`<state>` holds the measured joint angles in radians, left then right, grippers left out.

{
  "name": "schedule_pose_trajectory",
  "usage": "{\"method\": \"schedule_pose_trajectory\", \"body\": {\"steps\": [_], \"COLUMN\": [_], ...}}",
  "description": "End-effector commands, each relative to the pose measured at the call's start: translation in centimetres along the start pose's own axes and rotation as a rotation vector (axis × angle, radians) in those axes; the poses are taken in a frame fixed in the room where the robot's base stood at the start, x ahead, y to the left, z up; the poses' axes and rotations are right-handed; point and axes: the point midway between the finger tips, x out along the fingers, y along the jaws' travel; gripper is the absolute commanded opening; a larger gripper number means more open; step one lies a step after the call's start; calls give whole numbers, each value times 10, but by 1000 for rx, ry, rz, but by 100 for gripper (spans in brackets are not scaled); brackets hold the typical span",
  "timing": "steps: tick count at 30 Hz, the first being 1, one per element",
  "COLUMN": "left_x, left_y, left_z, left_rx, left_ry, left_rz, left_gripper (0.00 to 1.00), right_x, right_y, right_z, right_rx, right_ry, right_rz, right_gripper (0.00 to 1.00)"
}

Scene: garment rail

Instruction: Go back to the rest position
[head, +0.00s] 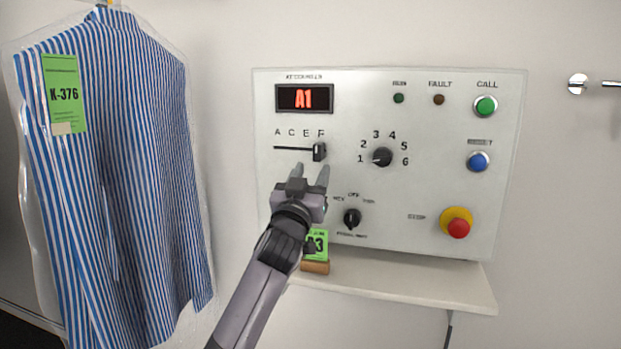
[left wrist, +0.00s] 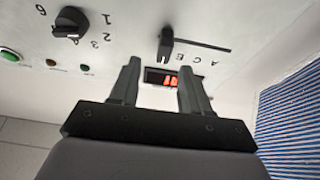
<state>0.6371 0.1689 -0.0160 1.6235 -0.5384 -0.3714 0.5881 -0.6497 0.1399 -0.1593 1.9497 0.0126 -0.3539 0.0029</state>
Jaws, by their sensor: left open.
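My left gripper (head: 310,175) is open in the head view, in front of the control panel (head: 440,105), just below the slider knob (head: 319,151). The knob stands at the right end of its slot, by the letter F. In the left wrist view the open fingers (left wrist: 155,82) have nothing between them but the panel behind, and the slider knob (left wrist: 165,46) shows beyond them, apart from the fingertips. My right gripper is in neither view.
A striped shirt (head: 125,170) in clear plastic, tagged K-376, hangs at the left. A shelf (head: 420,286) juts out under the panel, with a green A3 card (head: 317,244) in a wooden holder. A red stop button (head: 458,228) and a wall hook (head: 578,84) are at the right.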

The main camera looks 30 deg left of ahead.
Motion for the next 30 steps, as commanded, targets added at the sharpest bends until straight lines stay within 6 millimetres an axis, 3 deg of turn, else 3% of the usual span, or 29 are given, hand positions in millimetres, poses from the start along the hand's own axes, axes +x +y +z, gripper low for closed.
{"method": "schedule_pose_trajectory", "body": {"steps": [16, 19, 23, 26, 30], "left_x": [-2, -6, -30, -65, -125], "left_y": [0, 2, 10, 19, 31], "left_z": [0, 10, 49, 95, 156], "left_rx": [-1, 4, 22, 43, 68], "left_ry": [-1, -19, -94, -188, -327], "left_rz": [0, 7, 39, 82, 147], "left_gripper": [47, 47, 47, 47, 47], "right_x": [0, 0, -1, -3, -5], "right_y": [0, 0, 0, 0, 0], "right_z": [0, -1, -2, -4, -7], "right_rx": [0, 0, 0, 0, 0], "right_ry": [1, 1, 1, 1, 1], "right_rz": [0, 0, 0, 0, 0], "right_gripper": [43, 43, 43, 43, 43]}}
